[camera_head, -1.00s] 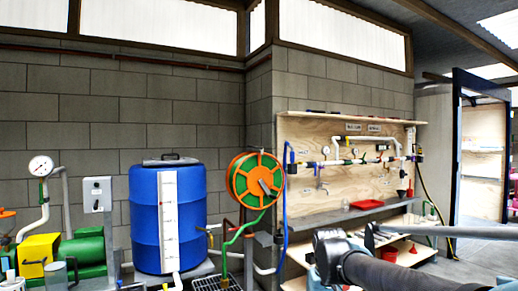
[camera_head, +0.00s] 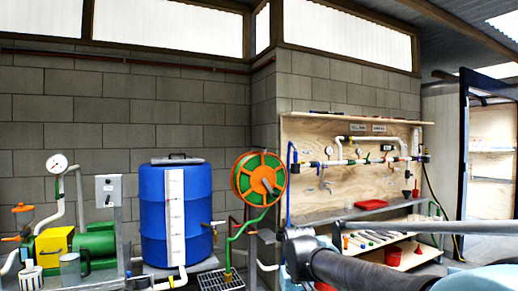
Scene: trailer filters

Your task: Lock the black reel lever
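The orange and green hose reel (camera_head: 258,178) stands right of the blue barrel, mounted on a stand in front of the wall corner. A light grey crank (camera_head: 267,186) shows on its face. A dark part shows at the reel's right side, but it is too small to tell whether it is the black lever or how it is set. My arm reaches across the lower right of the view. My gripper's fingers cannot be made out.
A blue barrel (camera_head: 175,213) stands left of the reel. A green pump (camera_head: 97,243) and yellow box (camera_head: 54,243) are at far left. A plywood board with pipes (camera_head: 350,177) and a shelf with a red tray (camera_head: 387,209) stand at right. A floor grate (camera_head: 222,281) lies below the reel.

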